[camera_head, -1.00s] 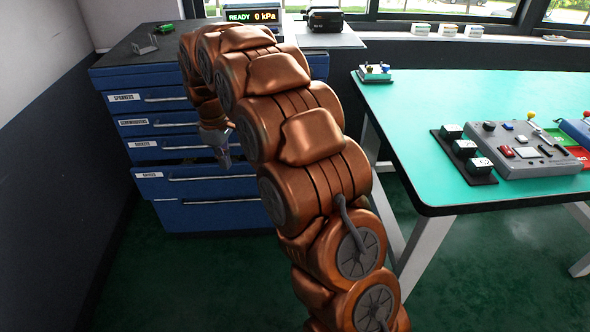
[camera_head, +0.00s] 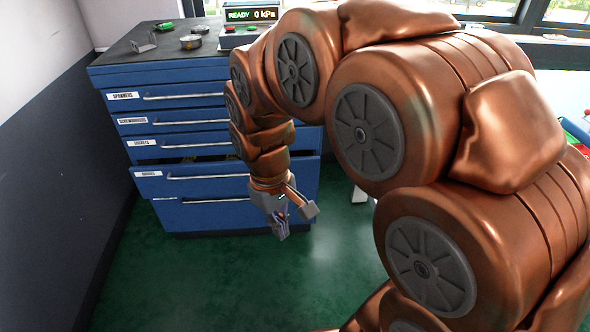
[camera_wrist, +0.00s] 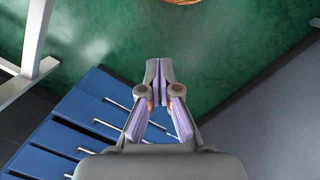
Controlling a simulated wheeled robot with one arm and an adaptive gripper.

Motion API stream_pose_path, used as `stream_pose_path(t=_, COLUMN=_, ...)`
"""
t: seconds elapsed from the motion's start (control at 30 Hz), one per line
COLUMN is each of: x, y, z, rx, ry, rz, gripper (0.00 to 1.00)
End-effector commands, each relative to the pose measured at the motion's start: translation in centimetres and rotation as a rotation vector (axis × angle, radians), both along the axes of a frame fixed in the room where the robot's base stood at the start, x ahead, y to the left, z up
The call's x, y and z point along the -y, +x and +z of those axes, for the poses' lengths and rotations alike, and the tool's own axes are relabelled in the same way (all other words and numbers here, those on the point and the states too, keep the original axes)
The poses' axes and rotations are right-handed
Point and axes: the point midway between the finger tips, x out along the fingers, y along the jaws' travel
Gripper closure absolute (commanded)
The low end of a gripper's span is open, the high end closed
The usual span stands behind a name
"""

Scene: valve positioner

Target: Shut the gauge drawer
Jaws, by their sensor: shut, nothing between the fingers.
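The blue cabinet (camera_head: 110,75) holds several stacked drawers. The gauge drawer (camera_head: 200,187) has a white label that is too small to read surely. It stands out a little, with a dark gap above its front, and has a long bar handle (camera_head: 205,177). My gripper (camera_head: 281,232) hangs in front of the cabinet's lower right part, apart from the drawer front as far as I can tell. It is shut and empty; its fingertips (camera_wrist: 158,72) meet in the wrist view, over green floor. The drawer's right end is partly hidden by my arm.
The cabinet top carries a display unit (camera_head: 250,14), a round gauge (camera_head: 191,42) and small parts. A grey wall stands close on the left. My arm covers most of the workbench on the right. Green floor (camera_head: 200,275) before the cabinet is clear.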

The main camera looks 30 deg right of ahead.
Motion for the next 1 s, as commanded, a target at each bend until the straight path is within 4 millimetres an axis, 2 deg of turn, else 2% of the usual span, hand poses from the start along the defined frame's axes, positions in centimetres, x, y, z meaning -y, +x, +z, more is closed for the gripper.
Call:
stream_pose_path(t=0.1, x=1.4, y=-1.4, z=-1.7, rx=0.034, ry=-0.028, rz=-0.046, gripper=1.0)
stream_pose_path(t=0.17, x=2.6, y=-1.6, z=-2.9, rx=0.066, ry=-0.053, rz=-0.066, gripper=1.0)
stream_pose_path(t=0.37, x=7.0, y=0.6, z=-5.7, rx=0.198, ry=-0.135, rz=-0.075, gripper=1.0)
stream_pose_path(t=0.57, x=12.4, y=5.1, z=-8.1, rx=0.353, ry=-0.238, rz=-0.019, gripper=1.0)
stream_pose_path(t=0.8, x=20.2, y=12.7, z=-10.4, rx=0.578, ry=-0.406, rz=0.164, gripper=1.0)
stream_pose_path(t=1.0, x=25.4, y=18.7, z=-11.7, rx=0.745, ry=-0.539, rz=0.378, gripper=1.0)
